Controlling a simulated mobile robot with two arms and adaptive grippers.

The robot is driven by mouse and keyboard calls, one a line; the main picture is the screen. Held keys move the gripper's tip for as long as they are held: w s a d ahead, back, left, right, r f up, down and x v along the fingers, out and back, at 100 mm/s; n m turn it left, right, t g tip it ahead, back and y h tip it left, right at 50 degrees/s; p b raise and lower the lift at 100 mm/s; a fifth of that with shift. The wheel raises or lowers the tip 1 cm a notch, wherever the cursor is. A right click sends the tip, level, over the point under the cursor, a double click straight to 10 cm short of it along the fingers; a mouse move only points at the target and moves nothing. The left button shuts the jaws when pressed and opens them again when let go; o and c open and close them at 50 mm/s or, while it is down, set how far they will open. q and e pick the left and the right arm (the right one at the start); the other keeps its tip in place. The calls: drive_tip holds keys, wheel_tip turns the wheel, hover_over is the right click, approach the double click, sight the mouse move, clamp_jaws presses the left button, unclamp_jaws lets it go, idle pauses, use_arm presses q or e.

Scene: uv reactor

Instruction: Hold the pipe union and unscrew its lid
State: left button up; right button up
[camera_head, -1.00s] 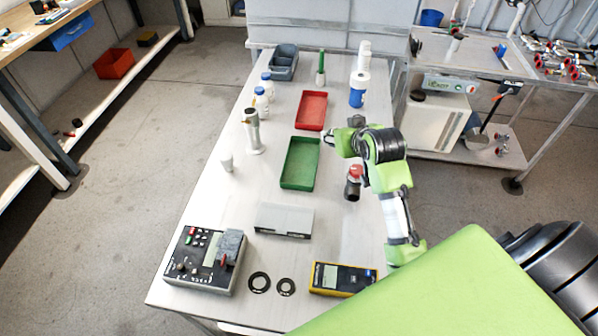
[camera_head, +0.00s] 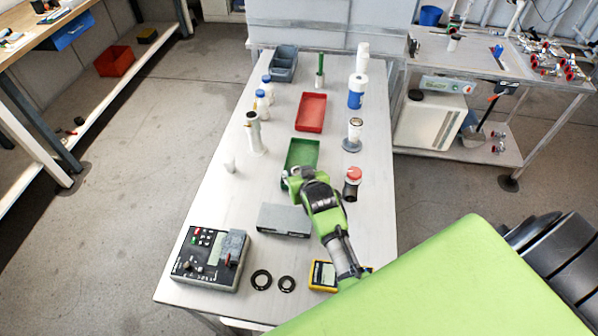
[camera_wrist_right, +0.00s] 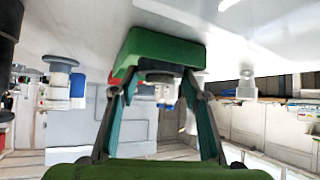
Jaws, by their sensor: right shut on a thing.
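My right gripper (camera_head: 291,180) is at the near end of the green tray (camera_head: 302,153) in the head view. In the right wrist view its teal fingers (camera_wrist_right: 160,83) are closed around a small grey round piece (camera_wrist_right: 160,77), just in front of the green tray (camera_wrist_right: 165,48); I cannot tell whether this is the lid. A dark fitting with a red top (camera_head: 352,183) stands upright to the right of my gripper. A clear and metal cylinder on a grey round base (camera_head: 354,134) stands behind it. I cannot tell for certain which is the pipe union. My left gripper is not in view.
A grey box (camera_head: 284,220), a control box (camera_head: 211,258), two black rings (camera_head: 261,280) and a yellow meter (camera_head: 322,275) lie on the near table. A red tray (camera_head: 311,112), a blue and white bottle (camera_head: 357,90) and a white tall fitting (camera_head: 254,133) stand farther back.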

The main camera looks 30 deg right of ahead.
drive_tip(key=shift+f, duration=0.45)
drive_tip(key=shift+f+b, duration=0.25)
drive_tip(key=shift+b, duration=0.05)
drive_tip(key=o, duration=0.9)
drive_tip(key=shift+o, duration=0.2)
